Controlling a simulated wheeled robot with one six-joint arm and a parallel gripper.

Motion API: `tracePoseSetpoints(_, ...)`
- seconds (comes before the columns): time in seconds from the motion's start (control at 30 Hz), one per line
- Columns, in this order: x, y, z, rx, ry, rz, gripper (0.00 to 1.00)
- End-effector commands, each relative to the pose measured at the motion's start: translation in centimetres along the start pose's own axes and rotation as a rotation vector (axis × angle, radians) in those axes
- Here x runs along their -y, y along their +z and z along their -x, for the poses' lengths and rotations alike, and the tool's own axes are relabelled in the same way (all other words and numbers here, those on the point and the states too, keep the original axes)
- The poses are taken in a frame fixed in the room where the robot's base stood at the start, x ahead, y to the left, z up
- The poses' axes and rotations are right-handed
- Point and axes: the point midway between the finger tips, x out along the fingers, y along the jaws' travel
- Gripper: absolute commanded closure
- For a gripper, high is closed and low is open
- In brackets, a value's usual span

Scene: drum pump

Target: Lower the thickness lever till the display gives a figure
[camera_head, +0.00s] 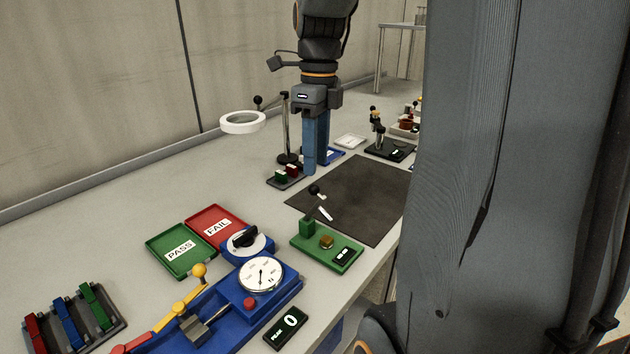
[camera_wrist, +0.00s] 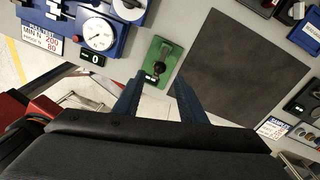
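A green gauge base (camera_head: 318,259) sits near the table's front edge, left of the dark mat. Its lever rises from a green post, with a black ball knob (camera_head: 313,190) at the raised end and a white label along it. A small brass-coloured piece (camera_head: 326,242) sits on the base. The small black display (camera_head: 343,256) is on its right end; its characters are too small to read. My gripper (camera_head: 315,167) points down over the far part of the table, beyond the gauge. In the wrist view my gripper (camera_wrist: 158,86) has its blue fingers apart, empty; the green gauge (camera_wrist: 168,50) shows past them.
A blue tester with a white dial (camera_head: 262,275) stands left of the gauge. Green PASS (camera_head: 166,262) and red FAIL (camera_head: 205,213) trays lie behind it. A ring magnifier on a stand (camera_head: 243,122) is close to my gripper. The dark mat (camera_head: 360,200) is clear.

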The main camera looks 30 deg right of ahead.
Motion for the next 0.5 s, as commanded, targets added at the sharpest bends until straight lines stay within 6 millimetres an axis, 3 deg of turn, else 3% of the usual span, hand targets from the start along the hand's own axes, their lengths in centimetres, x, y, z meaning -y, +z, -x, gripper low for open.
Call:
tracePoseSetpoints(0.3,-0.1,-0.1,-4.8,-0.002,0.003,0.003,0.62)
tracePoseSetpoints(0.5,-0.1,0.0,-6.0,-0.001,0.001,0.003,0.62)
